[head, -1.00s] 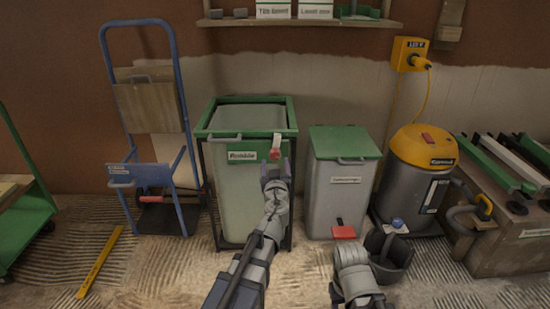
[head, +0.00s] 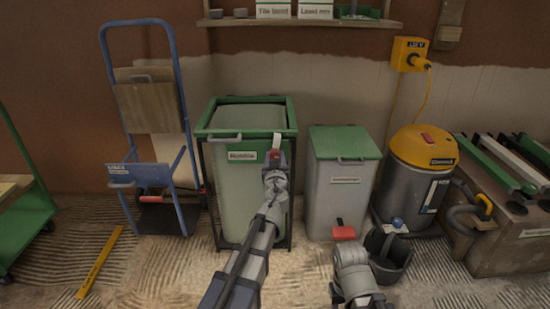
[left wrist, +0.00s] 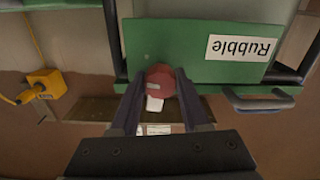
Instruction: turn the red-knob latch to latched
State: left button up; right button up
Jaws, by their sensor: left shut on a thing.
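The latch's red knob (left wrist: 159,80) sits on the green front rim of the rubble bin (left wrist: 205,40), below its white part. In the left wrist view the knob is between the two dark fingers of my left gripper (left wrist: 160,98), which is shut on it. In the head view my left gripper (head: 276,161) reaches up to the bin's front and hides most of the knob. A white piece of the latch (head: 276,140) shows just above the gripper. My right arm shows at the bottom of the head view, but its fingers cannot be seen.
A grey bin with a green lid (head: 345,141) stands to the right, with a red pedal (head: 343,233) low on its front. A black bucket (head: 389,262) and a yellow-topped vacuum (head: 423,146) stand further right. A blue hand truck (head: 129,72) stands left.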

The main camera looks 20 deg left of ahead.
pick_arm(q)
grip_shut()
jog(key=shift+n, duration=1)
jog(key=o, duration=0.8)
grip_release()
jog(key=shift+c, duration=0.2)
jog(key=v, duration=0.7)
jog(key=shift+s, duration=0.4)
jog(key=shift+d, duration=0.15)
